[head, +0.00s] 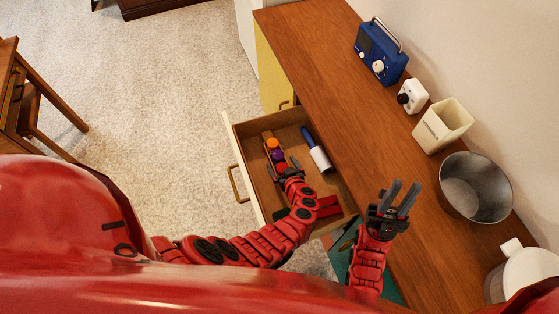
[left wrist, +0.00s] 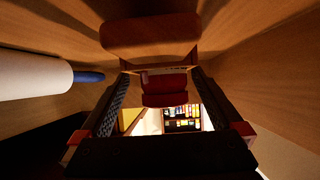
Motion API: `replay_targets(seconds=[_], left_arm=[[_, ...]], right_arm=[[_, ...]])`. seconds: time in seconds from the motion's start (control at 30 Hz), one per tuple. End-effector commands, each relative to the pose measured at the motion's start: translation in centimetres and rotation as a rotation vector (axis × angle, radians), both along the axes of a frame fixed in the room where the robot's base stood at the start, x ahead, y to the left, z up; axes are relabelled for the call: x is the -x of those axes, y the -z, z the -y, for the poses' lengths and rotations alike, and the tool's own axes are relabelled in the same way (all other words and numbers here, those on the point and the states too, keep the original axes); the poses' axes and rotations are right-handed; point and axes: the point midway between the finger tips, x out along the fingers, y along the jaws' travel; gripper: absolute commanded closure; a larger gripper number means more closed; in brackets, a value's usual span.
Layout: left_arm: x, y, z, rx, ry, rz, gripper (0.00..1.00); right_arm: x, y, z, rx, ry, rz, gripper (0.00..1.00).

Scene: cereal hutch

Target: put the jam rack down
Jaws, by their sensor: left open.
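The jam rack (head: 266,136) is in the open drawer (head: 237,142), towards its far left end. It is a small wooden rack with an orange-lidded jar (head: 272,143) and a purple-lidded jar (head: 278,156). My left gripper (head: 288,168) is inside the drawer at the near end of the rack, with its jaws open. In the left wrist view, the rack (left wrist: 150,35) shows at and beyond the fingertips (left wrist: 160,78), with a reddish jar part between the fingers. Contact with the fingers cannot be told. My right gripper (head: 400,197) is open and empty over the counter edge.
A white roller with a blue handle (head: 316,153) lies right of the rack, and also shows in the left wrist view (left wrist: 30,76). A red object (head: 328,206) lies nearer in the drawer. A radio (head: 380,52), beige container (head: 443,125) and metal bowl (head: 475,187) stand on the counter (head: 345,90).

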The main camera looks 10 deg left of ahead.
Motion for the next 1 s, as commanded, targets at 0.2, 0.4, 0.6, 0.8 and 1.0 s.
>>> replay_targets(seconds=[0.2, 0.4, 0.6, 0.8, 1.0], left_arm=[[3.4, -2.0, 2.1, 0.001, 0.001, -0.002, 0.0], [5.8, -3.5, 3.7, -0.001, 0.0, -0.003, 0.0], [6.9, -4.4, 4.4, -0.002, -0.001, -0.002, 0.0], [7.1, -4.5, 4.5, -0.004, -0.002, -0.003, 0.0], [7.1, -4.5, 4.5, -0.004, -0.002, -0.003, 0.0]], right_arm=[[0.0, -0.9, 0.0, 0.0, 0.0, 0.0, 0.73], [0.0, -0.8, 0.0, 0.0, 0.0, 0.0, 0.73], [0.0, -0.8, 0.0, 0.0, 0.0, 0.0, 0.73], [0.0, -0.8, 0.0, 0.0, 0.0, 0.0, 0.73], [0.0, -0.8, 0.0, 0.0, 0.0, 0.0, 0.73]])
